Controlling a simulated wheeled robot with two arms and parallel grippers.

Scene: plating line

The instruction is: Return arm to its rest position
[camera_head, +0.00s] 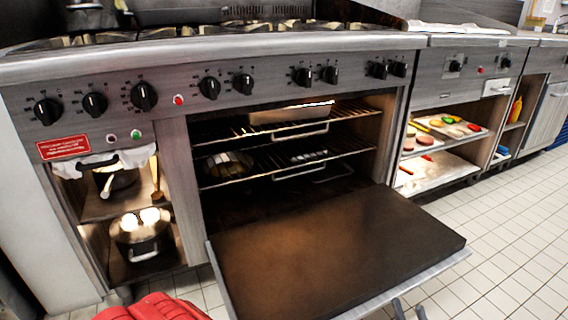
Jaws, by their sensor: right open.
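My right gripper (409,311) shows only as two grey fingertips at the bottom edge of the head view. They are apart with nothing visible between them, in front of the oven door's lower edge. The rest of my right arm is out of the frame. My left gripper is not in view.
The oven door (330,250) hangs open over the tiled floor (500,260). Inside, a tray (290,113) sits on the upper rack and a round pan (230,163) on the lower one. A pot (140,235) stands in the left cubby. Food lies on right-hand shelves. Floor at right is clear.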

